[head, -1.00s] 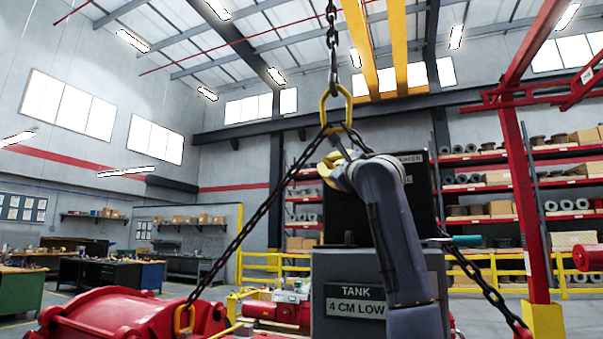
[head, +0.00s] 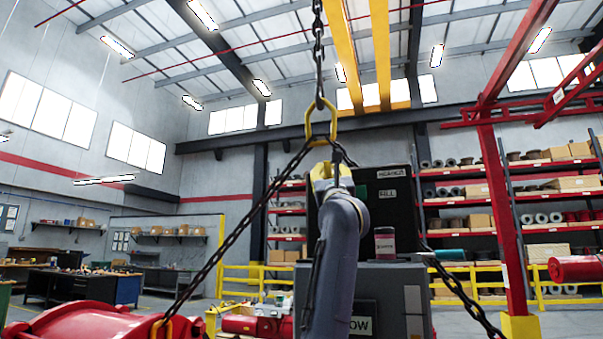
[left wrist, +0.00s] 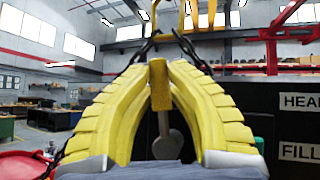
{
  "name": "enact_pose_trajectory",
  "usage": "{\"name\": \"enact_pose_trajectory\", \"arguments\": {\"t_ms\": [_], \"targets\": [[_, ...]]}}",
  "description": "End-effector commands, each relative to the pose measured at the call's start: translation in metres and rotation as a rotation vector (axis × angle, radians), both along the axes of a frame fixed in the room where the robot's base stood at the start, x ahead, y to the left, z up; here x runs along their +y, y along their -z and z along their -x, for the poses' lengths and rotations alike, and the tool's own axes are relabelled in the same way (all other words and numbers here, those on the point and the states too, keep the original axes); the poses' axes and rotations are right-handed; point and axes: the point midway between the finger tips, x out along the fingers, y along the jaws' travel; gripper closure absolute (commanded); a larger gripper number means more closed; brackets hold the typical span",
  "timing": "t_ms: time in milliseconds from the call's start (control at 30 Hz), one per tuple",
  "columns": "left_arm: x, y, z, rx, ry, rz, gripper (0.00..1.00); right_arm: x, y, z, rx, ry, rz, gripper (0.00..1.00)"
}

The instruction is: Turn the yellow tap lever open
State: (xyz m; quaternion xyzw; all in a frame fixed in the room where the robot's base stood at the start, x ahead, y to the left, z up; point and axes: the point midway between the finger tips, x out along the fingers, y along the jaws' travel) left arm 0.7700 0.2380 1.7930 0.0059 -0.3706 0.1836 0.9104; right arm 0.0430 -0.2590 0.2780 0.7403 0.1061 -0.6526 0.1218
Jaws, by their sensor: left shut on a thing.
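My left gripper (head: 330,172) has yellow ribbed fingers and points upward in front of the black panel, below the yellow lifting ring. In the left wrist view, the fingertips (left wrist: 158,65) close on a yellow block, which I take for the tap lever (left wrist: 158,88). A thin grey stem with a rounded grey end (left wrist: 167,146) shows below it, between the fingers. In the head view the fingers and wrist hide most of the lever. The tap body is not clearly visible. My right gripper is not in view.
A grey tank box (head: 405,300) stands behind my arm, with a black labelled panel (head: 398,205) above. A small can (head: 385,243) and a teal-handled thing (head: 448,255) are on it. Chains (head: 235,238) slope down from the ring (head: 322,125) on both sides. A red casting (head: 85,322) lies left.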

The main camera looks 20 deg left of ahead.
Motion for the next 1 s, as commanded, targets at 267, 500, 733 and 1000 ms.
{"name": "enact_pose_trajectory", "arguments": {"t_ms": [267,500,733,1000], "targets": [[-0.016,-0.003,-0.003,-0.001,0.018,-0.030,1.00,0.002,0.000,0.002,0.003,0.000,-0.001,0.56],[-0.017,-0.003,-0.003,-0.002,0.019,-0.029,1.00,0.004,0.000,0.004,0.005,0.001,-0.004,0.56],[-0.016,-0.002,-0.003,-0.001,0.019,-0.029,0.68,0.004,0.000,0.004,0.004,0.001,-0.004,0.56],[-0.016,-0.001,-0.004,0.000,0.018,-0.028,0.59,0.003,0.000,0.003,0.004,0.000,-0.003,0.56]]}}
